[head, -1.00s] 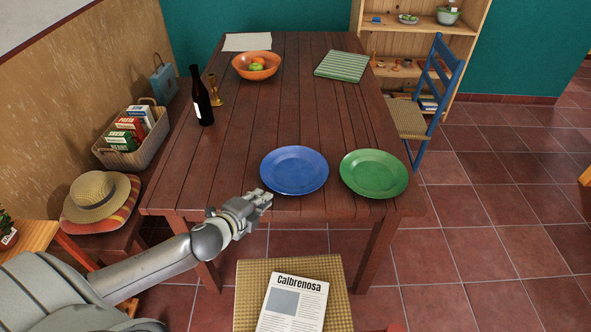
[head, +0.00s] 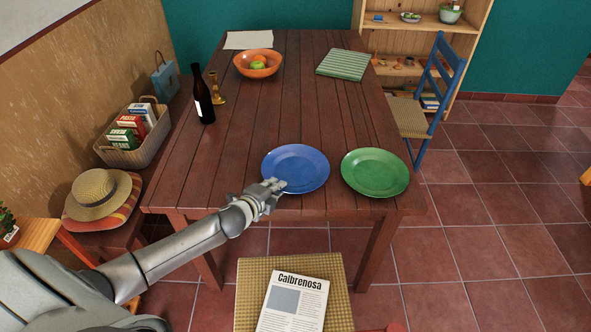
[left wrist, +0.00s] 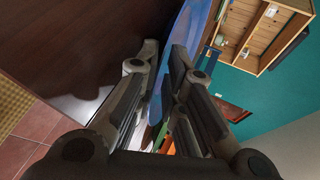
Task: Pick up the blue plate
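The blue plate (head: 297,165) lies on the wooden table (head: 230,150) near its front edge. My left gripper (head: 278,186) is at the plate's near-left rim. In the left wrist view the two fingers of my left gripper (left wrist: 164,52) stand apart, and the plate's blue rim (left wrist: 190,28) runs edge-on into the gap between them. I cannot tell whether either finger touches the rim. My right gripper is not in view.
A green plate (head: 375,172) lies close to the right of the blue one. A dark bottle (head: 203,100), a brass candlestick (head: 217,88), an orange fruit bowl (head: 257,67) and a striped cloth (head: 342,65) are farther back. A stool with a newspaper (head: 294,304) stands in front.

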